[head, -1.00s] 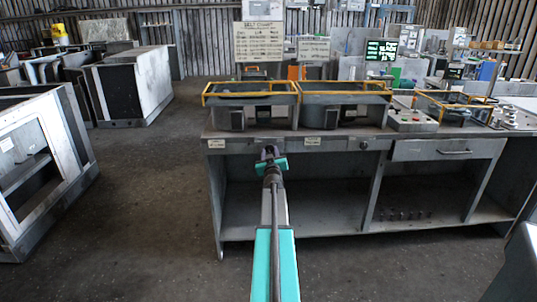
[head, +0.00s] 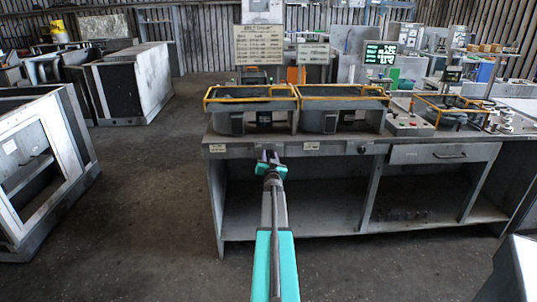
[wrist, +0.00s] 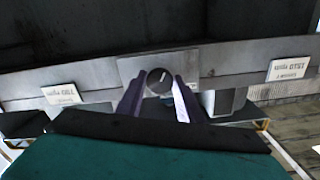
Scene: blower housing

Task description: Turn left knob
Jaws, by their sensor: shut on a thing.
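The left knob (wrist: 159,82) shows in the wrist view as a round dark knob with a pale pointer line. It sits on a grey plate on the bench's front rail. My gripper (wrist: 160,95) has one finger on each side of the knob and is shut on it. In the head view my gripper (head: 268,157) is at the bench front, below the left basin, and hides the left knob. A second dark knob (head: 362,149) is farther right on the same rail, apart from my gripper.
Paper labels (wrist: 61,94) flank the knob plate. The bench (head: 231,140) carries two basins with yellow rails (head: 343,97) and has a drawer (head: 444,154) at right. Open floor (head: 150,220) lies left of the bench, with a grey cabinet (head: 78,140) beyond it.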

